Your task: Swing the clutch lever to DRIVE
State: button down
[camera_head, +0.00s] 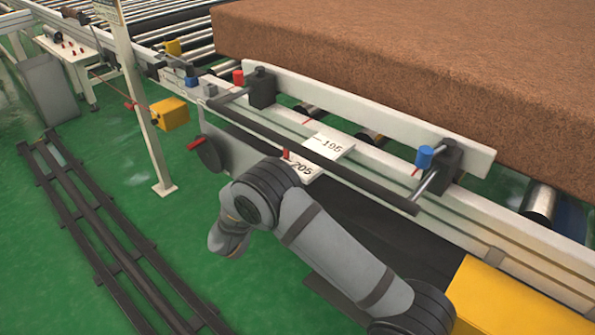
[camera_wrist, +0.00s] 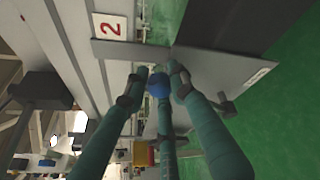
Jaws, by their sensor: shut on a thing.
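In the wrist view, my gripper (camera_wrist: 157,76) has its teal fingers closed around a blue knob (camera_wrist: 158,88), with fingertips on both sides of it. The knob appears to be the clutch lever's handle; the rest of the lever is mostly hidden by the fingers. Beyond it, a grey plate (camera_wrist: 190,56) extends across the white machine side, with a small label (camera_wrist: 259,75) at its right end too small to read. In the head view, my arm bends down beside the conveyor frame, and the gripper and lever are hidden there.
A brown mattress (camera_head: 430,70) lies on the rollers behind a white guide rail (camera_head: 360,120). A black handwheel (camera_head: 210,154) with a red handle is left of my arm. Green floor (camera_head: 110,170) is open at left, beside dark rails.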

jog(key=shift+s+d, duration=0.1)
jog(key=shift+d, duration=0.1)
jog(key=c, duration=1.4)
grip_release()
jog(key=shift+c, duration=0.2)
jog(key=v, duration=1.2)
jog(key=shift+f, duration=0.1)
